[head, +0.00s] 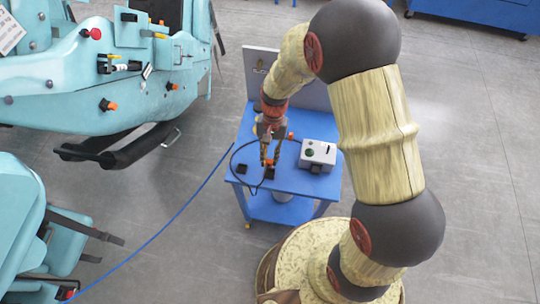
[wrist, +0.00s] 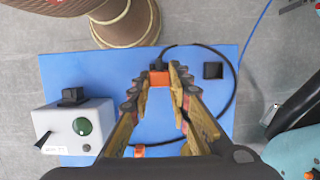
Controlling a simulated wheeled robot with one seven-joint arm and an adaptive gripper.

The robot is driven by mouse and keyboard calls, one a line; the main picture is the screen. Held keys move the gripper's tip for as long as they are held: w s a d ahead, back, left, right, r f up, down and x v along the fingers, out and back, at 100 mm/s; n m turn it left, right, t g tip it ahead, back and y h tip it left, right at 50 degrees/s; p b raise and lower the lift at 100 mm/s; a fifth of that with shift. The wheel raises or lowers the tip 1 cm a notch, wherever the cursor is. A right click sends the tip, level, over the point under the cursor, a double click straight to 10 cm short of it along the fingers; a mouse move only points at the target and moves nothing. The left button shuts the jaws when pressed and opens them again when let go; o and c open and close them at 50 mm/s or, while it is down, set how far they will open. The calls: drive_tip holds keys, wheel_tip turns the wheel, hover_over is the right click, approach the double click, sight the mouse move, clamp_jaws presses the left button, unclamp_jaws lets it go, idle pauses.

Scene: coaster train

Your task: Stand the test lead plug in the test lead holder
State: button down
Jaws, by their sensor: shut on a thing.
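The orange test lead plug (wrist: 159,78) is between my fingertips in the wrist view, with a black part at its upper end. My gripper (wrist: 158,88) is shut on it, pointing down over the blue cart. In the head view my gripper (head: 268,160) is above the cart's near part, with black (head: 268,174) showing just below the fingertips. I cannot tell whether the plug touches the cart top. A square black holder (wrist: 212,70) with a dark recess stands right of the plug in the wrist view. It shows left of my gripper in the head view (head: 242,169).
A grey box (head: 318,152) with a green knob stands on the blue cart (head: 315,186). A black cable (wrist: 232,95) loops around the holder side to an orange connector (wrist: 139,150). An upright grey panel (head: 310,92) backs the cart. Turquoise coaster cars (head: 60,90) stand left.

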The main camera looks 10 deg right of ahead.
drive_tip(key=shift+f+b, duration=1.05)
drive_tip(key=shift+f, duration=0.8)
drive_tip(key=shift+f+b, duration=0.65)
drive_tip(key=shift+f, duration=0.95)
idle(1.5)
drive_tip(key=c, duration=1.6)
unclamp_jaws()
drive_tip(key=shift+r, duration=0.1)
drive_tip(key=v, duration=1.1)
drive_tip(key=shift+w+d+r, duration=0.1)
drive_tip(key=shift+w+r, duration=0.05)
drive_tip(key=shift+r, duration=0.25)
